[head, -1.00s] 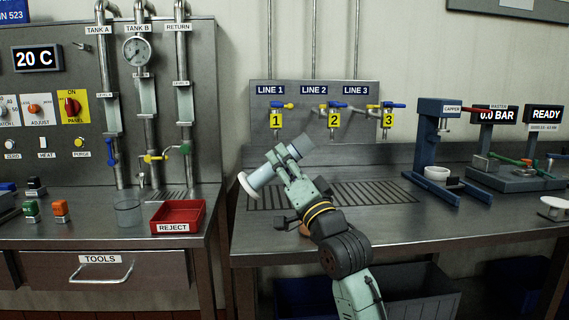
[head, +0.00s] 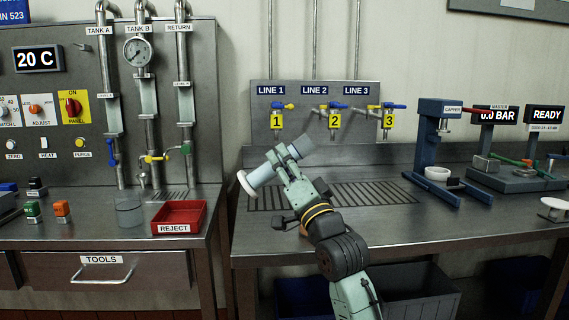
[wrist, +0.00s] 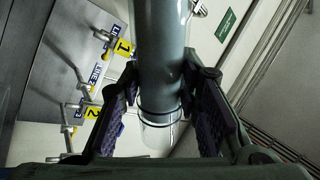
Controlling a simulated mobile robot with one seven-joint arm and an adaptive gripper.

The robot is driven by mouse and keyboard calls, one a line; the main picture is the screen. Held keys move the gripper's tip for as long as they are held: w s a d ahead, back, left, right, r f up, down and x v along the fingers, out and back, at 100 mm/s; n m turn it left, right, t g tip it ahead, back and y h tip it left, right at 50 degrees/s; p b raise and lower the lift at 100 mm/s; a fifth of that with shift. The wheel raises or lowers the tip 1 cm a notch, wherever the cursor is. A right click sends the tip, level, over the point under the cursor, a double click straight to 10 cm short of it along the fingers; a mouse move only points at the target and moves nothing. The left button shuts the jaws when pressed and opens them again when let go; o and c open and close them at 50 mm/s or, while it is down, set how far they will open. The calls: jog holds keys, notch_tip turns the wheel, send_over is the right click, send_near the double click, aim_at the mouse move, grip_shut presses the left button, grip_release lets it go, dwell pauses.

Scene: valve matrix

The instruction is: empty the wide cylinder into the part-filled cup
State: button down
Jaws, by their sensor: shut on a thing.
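My gripper (head: 281,166) is above the middle bench, shut on the wide cylinder (head: 264,174). The cylinder is clear with a white foot and is tilted, the foot at the lower left. In the wrist view the cylinder (wrist: 160,45) passes between the two fingers (wrist: 165,85); grey-blue contents fill its upper part in the picture, and the part below the ring marks looks clear. A clear cup (head: 129,210) stands upright on the left bench, beside the red tray and well apart from my gripper. Its lower part looks filled.
The red REJECT tray (head: 179,214) sits right of the cup. Green and orange blocks (head: 62,211) stand left of it. A gap separates the two benches. The capper (head: 437,150) stands at right, and line valves (head: 335,121) are behind. A brown thing (head: 304,230) is partly hidden by my arm.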

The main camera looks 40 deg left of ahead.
jog(key=shift+s+a+r+m+t+p, duration=0.15)
jog(key=shift+r+m+t+p, duration=0.35)
jog(key=shift+m+t+p, duration=0.55)
jog(key=shift+s+r+m+t+p, duration=0.1)
jog(key=shift+r+m+t+p, duration=0.5)
jog(key=shift+m+p, duration=0.75)
dwell(5.6)
